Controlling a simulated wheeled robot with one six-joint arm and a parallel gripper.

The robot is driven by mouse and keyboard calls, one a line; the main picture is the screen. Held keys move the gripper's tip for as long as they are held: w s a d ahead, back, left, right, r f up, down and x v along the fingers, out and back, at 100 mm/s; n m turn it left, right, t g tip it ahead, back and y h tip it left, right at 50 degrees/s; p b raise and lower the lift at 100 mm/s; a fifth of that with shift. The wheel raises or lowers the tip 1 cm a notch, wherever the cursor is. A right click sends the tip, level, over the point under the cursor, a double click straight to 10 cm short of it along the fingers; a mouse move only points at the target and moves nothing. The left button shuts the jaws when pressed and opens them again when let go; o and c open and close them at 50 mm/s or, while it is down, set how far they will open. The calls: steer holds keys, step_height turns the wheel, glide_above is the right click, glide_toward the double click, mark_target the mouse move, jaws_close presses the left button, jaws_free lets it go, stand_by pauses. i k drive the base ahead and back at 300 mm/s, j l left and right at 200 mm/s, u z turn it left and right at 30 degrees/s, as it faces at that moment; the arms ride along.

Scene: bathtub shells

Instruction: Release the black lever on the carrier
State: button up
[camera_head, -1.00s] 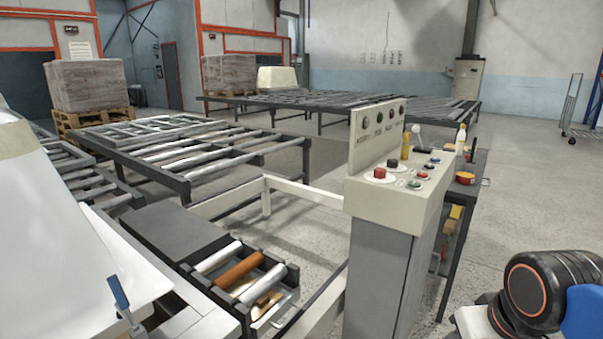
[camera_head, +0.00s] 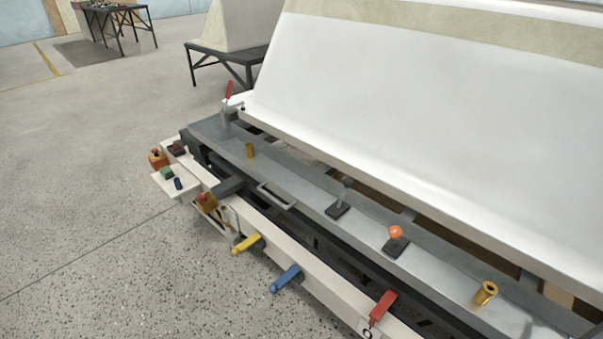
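The carrier (camera_head: 300,180) is a long frame with a grey metal top and a pale front rail, running from upper left to lower right under a large white tub shell (camera_head: 420,110). On its front rail are a yellow lever (camera_head: 246,243), a blue lever (camera_head: 286,279) and a red lever (camera_head: 382,306). My gripper is not in view.
Another shell sits on a dark stand (camera_head: 225,58) behind. The speckled floor (camera_head: 90,240) at left is clear.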

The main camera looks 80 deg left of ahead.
mark_target(348, 182)
steer(key=u, duration=2.4)
steer(key=i+l+u, duration=0.15)
steer(key=i+l, duration=0.15)
steer(key=i, duration=0.15)
